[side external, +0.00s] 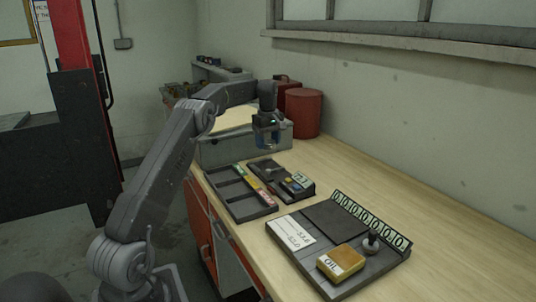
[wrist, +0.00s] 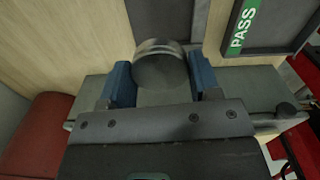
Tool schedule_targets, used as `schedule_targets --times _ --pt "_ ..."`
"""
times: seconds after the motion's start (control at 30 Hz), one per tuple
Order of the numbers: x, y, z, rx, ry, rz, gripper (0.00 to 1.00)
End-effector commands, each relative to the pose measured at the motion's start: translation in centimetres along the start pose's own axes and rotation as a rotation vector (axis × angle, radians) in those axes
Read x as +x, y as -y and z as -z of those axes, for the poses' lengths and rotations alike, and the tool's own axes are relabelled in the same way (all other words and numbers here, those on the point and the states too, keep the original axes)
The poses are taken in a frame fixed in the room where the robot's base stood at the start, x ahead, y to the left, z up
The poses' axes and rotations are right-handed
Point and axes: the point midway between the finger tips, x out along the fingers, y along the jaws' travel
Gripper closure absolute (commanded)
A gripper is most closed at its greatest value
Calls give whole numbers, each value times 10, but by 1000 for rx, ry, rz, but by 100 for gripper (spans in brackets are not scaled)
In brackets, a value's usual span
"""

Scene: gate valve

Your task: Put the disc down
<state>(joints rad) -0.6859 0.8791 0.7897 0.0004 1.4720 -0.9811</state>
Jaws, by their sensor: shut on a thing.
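The disc (wrist: 160,70) is a round grey metal piece with a bright rim. It sits between the two blue fingers of my gripper (wrist: 161,82) in the wrist view. My gripper is shut on it. In the side view, my gripper (side external: 268,138) hangs in the air in front of the grey box, behind the trays on the bench. The disc cannot be made out clearly there. A dark sorting tray (side external: 228,186) with compartments and coloured labels lies on the bench; its green PASS label (wrist: 243,24) shows at the upper right of the wrist view.
A grey tray (side external: 262,167) with a small instrument (side external: 298,185) lies beside the sorting tray. A larger board (side external: 372,272) with a yellow block (side external: 341,261) and a knobbed piece (side external: 371,240) is nearer. A grey box (side external: 222,152) and red canister (side external: 303,112) stand behind. The right bench is clear.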

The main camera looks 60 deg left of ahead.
Motion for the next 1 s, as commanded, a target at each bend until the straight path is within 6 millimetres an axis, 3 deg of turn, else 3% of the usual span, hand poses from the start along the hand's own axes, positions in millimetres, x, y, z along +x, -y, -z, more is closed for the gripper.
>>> schedule_targets --times 0.17,0.27,0.47,0.7,0.83,1.0 --pt "-24 -1 -4 1 -2 -4 84" --pt "-34 -1 -20 4 -1 -3 84" --pt "-53 6 -86 5 -1 -3 84" --pt "-65 40 -176 -1 -1 -3 84" --pt "-66 62 -213 -5 -2 -4 84" --pt "-64 85 -240 -10 -1 -2 84"
